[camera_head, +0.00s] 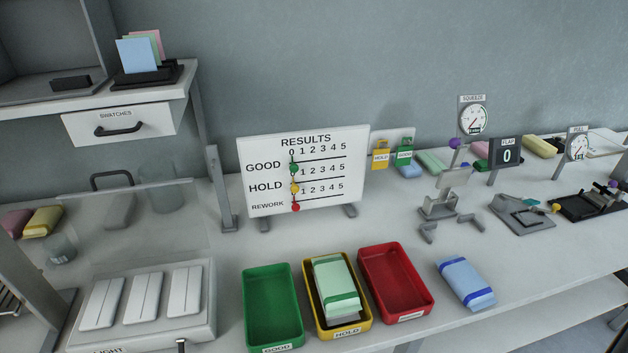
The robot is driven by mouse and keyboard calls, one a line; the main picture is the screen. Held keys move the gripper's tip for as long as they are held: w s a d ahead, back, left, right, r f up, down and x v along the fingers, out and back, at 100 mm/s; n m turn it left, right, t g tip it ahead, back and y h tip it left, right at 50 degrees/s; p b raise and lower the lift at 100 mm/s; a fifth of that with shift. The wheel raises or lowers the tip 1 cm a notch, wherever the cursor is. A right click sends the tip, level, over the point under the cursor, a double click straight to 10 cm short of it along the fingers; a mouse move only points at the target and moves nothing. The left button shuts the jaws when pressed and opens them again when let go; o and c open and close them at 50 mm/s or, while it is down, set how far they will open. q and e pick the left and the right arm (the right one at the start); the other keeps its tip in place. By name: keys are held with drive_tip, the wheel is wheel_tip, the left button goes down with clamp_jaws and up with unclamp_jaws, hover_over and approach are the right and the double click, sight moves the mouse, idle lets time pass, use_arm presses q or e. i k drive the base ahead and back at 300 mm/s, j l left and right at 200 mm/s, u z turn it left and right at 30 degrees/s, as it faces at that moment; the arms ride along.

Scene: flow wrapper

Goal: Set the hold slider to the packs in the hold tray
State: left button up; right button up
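The white RESULTS board (262,153) stands upright at the back of the table. It has GOOD, HOLD and REWORK rows, each with a scale from 0 to 5. The yellow hold slider (294,188) is at the left end of its row, at 0. The yellow hold tray (364,315) is at the front of the table. A pale green pack (334,275) with darker green bands lies in it; I cannot tell whether another is under it. Neither of my grippers is in view.
The green slider (294,168) and red slider (295,207) are also at the left. A green tray (271,310) is empty, and a red tray (394,283) is empty. A blue pack (465,284) lies to the right. Table between board and trays is clear.

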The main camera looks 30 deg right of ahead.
sight(294, 188)
drive_tip(key=k+z, duration=0.2)
drive_tip(key=z, duration=0.75)
drive_tip(key=i+j+z, duration=0.15)
drive_tip(key=j+z, duration=0.15)
drive_tip(key=k+j+z, duration=0.2)
drive_tip(key=j, duration=0.15)
drive_tip(key=i, duration=0.05)
